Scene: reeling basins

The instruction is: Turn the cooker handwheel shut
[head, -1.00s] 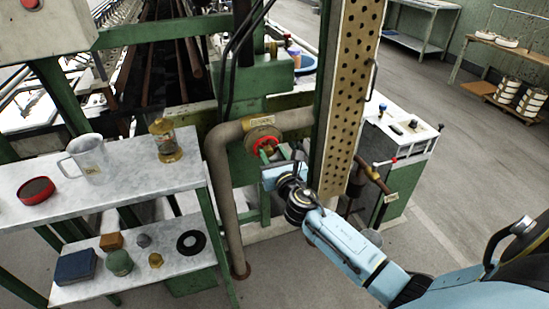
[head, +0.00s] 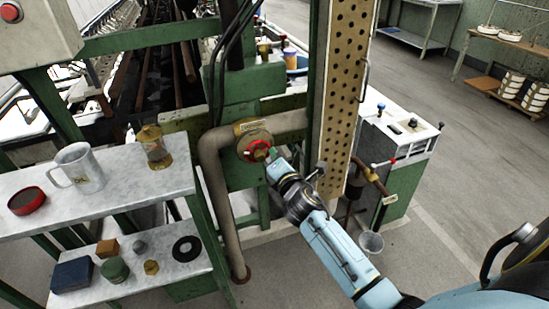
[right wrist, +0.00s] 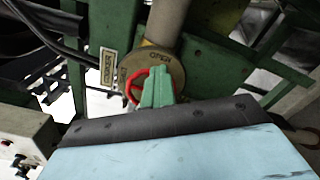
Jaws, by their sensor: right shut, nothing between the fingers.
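The red cooker handwheel (head: 248,153) sits in front of a round brass plate (head: 243,128) on the pipe. In the right wrist view the plate (right wrist: 166,60) carries the word OPEN, and the red rim of the handwheel (right wrist: 130,84) shows beside my fingers. My right gripper (head: 270,154) is shut and empty, its green fingertips (right wrist: 156,86) pointing at the wheel and covering part of it. I cannot tell whether they touch it. My left gripper is not in view.
A perforated post (head: 335,100) stands just right of the wheel. A marble shelf (head: 110,197) with a measuring jug (head: 80,168) and a brass lantern (head: 154,148) is at left. A small bucket (head: 371,243) stands on the floor, which is open at right.

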